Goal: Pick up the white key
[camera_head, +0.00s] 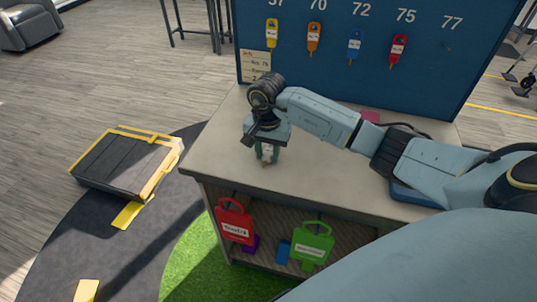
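My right gripper (267,153) points down over the grey counter top (215,150), near its left front part. Its two fingers stand a little apart, with a small pale thing (266,158) between or just behind their tips. This may be the white key, but it is mostly hidden and too small to be sure. I cannot tell whether the fingers touch it. No other white key shows. My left gripper is not in view.
A blue board (420,80) behind the counter holds yellow (272,33), orange (314,37), blue (354,45) and red (398,49) keys. Red (234,222) and green (312,243) tags hang below the counter top. A black and yellow ramp (125,160) lies left on the floor.

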